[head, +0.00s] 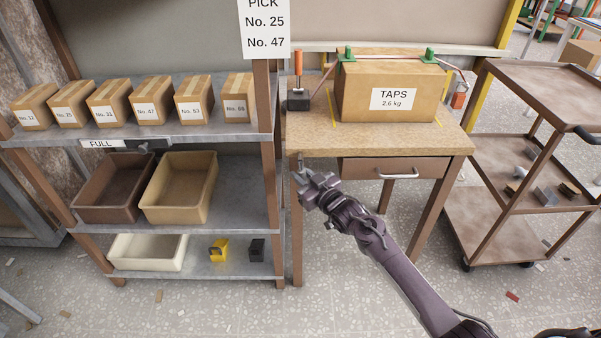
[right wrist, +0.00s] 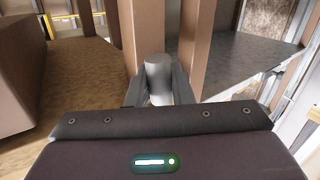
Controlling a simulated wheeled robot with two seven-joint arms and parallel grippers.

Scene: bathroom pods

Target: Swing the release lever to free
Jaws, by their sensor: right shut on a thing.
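An upright lever with an orange handle (head: 298,62) stands on a dark block (head: 298,100) at the table's left back. A red strap (head: 390,58) runs over the TAPS box (head: 362,95) between green clips (head: 430,56). My right gripper (head: 304,172) is in front of the table's left front corner, below the top and apart from the orange lever. It is shut on a small grey cylindrical piece, which shows between the fingers in the right wrist view (right wrist: 158,78). What this piece belongs to is unclear. My left gripper is out of view.
The wooden table (head: 400,142) has a drawer (head: 390,168). A shelf rack on the left holds several numbered boxes (head: 150,100), bins (head: 180,190) and a FULL label (head: 100,144) beside a dark knob. A brown trolley (head: 540,90) stands right. The floor in front is mostly open.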

